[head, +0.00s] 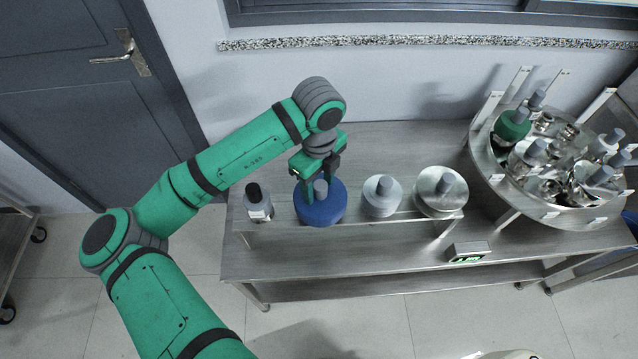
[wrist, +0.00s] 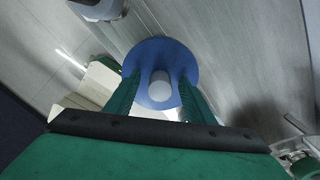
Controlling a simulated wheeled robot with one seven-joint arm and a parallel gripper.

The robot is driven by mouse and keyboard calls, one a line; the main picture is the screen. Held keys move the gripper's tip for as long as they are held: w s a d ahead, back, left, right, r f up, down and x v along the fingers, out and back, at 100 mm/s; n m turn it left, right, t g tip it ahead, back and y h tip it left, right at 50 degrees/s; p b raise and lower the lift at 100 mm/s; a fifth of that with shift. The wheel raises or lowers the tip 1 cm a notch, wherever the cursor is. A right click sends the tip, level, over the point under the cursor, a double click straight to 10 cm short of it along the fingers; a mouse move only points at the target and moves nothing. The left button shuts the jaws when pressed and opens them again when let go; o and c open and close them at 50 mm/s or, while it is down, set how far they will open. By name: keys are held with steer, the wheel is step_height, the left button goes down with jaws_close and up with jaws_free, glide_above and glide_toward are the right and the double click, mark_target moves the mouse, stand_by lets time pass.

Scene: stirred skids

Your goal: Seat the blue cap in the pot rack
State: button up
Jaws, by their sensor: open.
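The blue cap (head: 320,212) is a wide blue disc with a grey knob, on the raised narrow shelf in the head view. My gripper (head: 318,186) is over it with fingers pointing down. In the wrist view the open fingers (wrist: 158,82) stand on either side of the grey knob, over the blue cap (wrist: 160,48); I cannot tell whether they touch it. A round steel rack (head: 487,165), seemingly the pot rack, stands at the right with several knobbed caps, one of them green, and shiny fittings. Its empty seats are hard to make out.
On the same shelf (head: 350,216) stand a black-topped container (head: 258,205) at left, and a grey cap (head: 381,198) and a steel cap (head: 437,192) at right. A small device with a green display (head: 468,252) sits on the steel table (head: 350,262). Upright posts rise around the rack.

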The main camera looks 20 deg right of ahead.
step_height(320, 180, up, 11)
steer(key=shift+f, duration=0.15)
stand_by(1.0)
